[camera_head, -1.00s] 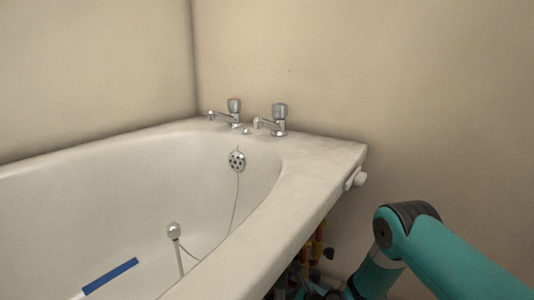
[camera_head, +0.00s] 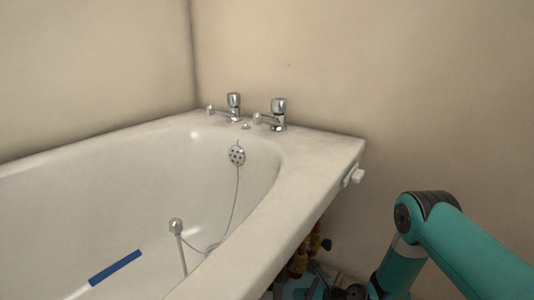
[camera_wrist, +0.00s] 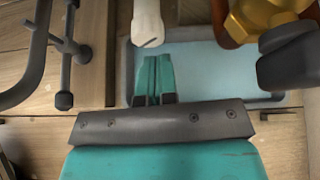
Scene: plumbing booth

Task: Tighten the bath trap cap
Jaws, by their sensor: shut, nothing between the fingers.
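My gripper (camera_wrist: 153,80) is shut and empty in the wrist view, its teal fingers close together. Just beyond the fingertips is the rounded end of a white plastic part (camera_wrist: 148,22). I cannot tell whether this is the trap cap or a pipe end, and a touch with the fingers is not clear. The bath (camera_head: 130,190) fills the left of the head view. Its trap is hidden under the rim there, and no cap can be made out in that view.
A light blue tray (camera_wrist: 215,65) lies below the fingers. A brass fitting (camera_wrist: 268,18) and a black part (camera_wrist: 288,55) are close on the right. A dark metal frame (camera_wrist: 68,55) stands on the left over wooden boards. Taps (camera_head: 278,115) stand on the bath's far corner.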

